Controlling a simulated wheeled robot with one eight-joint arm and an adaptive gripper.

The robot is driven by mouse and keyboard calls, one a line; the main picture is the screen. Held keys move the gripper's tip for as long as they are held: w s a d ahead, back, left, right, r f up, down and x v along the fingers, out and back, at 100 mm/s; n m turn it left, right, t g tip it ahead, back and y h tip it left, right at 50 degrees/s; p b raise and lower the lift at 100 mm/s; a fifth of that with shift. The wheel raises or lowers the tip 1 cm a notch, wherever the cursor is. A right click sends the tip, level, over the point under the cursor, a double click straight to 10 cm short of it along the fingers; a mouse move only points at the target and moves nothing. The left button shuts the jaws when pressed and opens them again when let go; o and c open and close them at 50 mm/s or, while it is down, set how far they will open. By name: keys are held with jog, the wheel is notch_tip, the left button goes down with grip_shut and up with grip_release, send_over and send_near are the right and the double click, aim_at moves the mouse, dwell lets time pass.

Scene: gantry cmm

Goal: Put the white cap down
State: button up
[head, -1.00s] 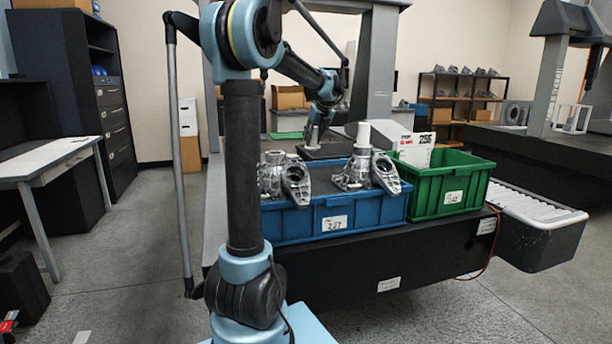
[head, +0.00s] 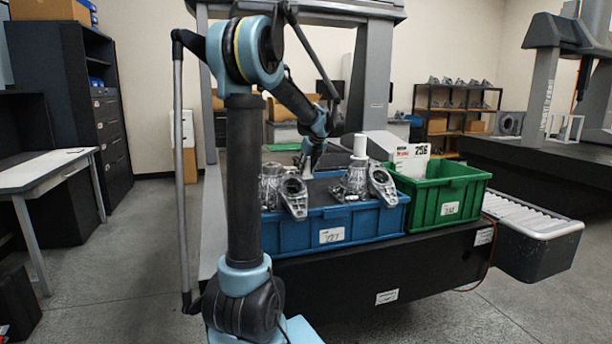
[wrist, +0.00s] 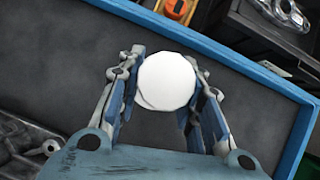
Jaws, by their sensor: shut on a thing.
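The white cap (wrist: 167,82) shows as a round white face in the wrist view, between the two fingers of my gripper (wrist: 166,85). The fingers are shut on its sides. Below it is the dark floor of the blue bin (head: 345,236); the cap's height above that floor is hard to judge. In the head view my gripper (head: 309,158) is small, over the far side of the blue bin, between two metal castings. The cap is not clearly made out there.
Metal castings stand at the left (head: 284,190) and right (head: 360,184) of the blue bin. A white cylinder (head: 361,145) rises at the right one. A green bin (head: 445,190) with a white sign (head: 411,160) adjoins on the right. The bin floor around the cap looks clear.

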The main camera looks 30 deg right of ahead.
jog(key=shift+f, duration=1.25)
jog(key=o, duration=0.9)
jog(key=shift+f, duration=0.1)
jog(key=v, duration=1.2)
